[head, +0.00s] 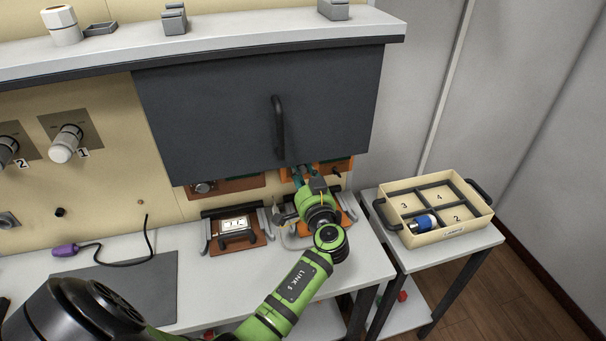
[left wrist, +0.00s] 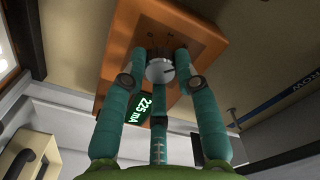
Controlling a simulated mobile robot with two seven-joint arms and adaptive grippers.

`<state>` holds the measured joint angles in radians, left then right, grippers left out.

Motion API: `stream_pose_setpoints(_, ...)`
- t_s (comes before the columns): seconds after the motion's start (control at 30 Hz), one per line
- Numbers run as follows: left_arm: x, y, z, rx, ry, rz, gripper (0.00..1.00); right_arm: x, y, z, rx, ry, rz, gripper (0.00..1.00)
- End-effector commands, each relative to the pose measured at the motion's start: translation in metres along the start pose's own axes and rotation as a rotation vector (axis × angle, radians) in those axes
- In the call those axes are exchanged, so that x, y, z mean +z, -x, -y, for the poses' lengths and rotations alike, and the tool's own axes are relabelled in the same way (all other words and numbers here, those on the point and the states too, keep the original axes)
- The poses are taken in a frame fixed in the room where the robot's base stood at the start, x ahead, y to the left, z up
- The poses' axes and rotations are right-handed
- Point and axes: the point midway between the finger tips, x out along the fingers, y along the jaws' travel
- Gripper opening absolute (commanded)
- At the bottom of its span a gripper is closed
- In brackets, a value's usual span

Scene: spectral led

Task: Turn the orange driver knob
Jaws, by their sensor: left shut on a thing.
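The orange driver (left wrist: 195,45) is an orange panel on the wall. It carries a round silver-grey knob (left wrist: 159,71) with a dark pointer line and a green display (left wrist: 140,112) reading 225 mA. My left gripper (left wrist: 161,65) has its teal fingers closed around the knob. In the head view my left gripper (head: 304,172) reaches under the large dark door, where the orange driver (head: 338,168) shows only partly and the knob is hidden. My right gripper is not in view.
The dark door (head: 260,110) with a black handle hangs just above my left gripper. Left of it is a brown panel with a knob (head: 205,187). A framed holder (head: 234,228) stands on the bench below. A tray (head: 462,232) with numbered compartments holds a blue-and-silver part (head: 424,223).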

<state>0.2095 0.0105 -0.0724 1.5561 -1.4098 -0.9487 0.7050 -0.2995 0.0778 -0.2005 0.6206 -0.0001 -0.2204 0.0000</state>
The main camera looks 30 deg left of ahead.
Motion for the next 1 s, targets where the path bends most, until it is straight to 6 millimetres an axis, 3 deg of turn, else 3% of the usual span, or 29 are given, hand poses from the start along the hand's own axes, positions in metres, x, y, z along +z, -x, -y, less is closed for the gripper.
stream_pose_setpoints(0.03,0.0101,0.0018,-0.0036,0.006,-0.013,0.020,0.00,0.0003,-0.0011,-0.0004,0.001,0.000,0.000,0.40)
stream_pose_setpoints(1.0,0.0098,0.0016,-0.0030,0.006,-0.062,0.020,0.00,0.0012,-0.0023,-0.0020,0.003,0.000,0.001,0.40)
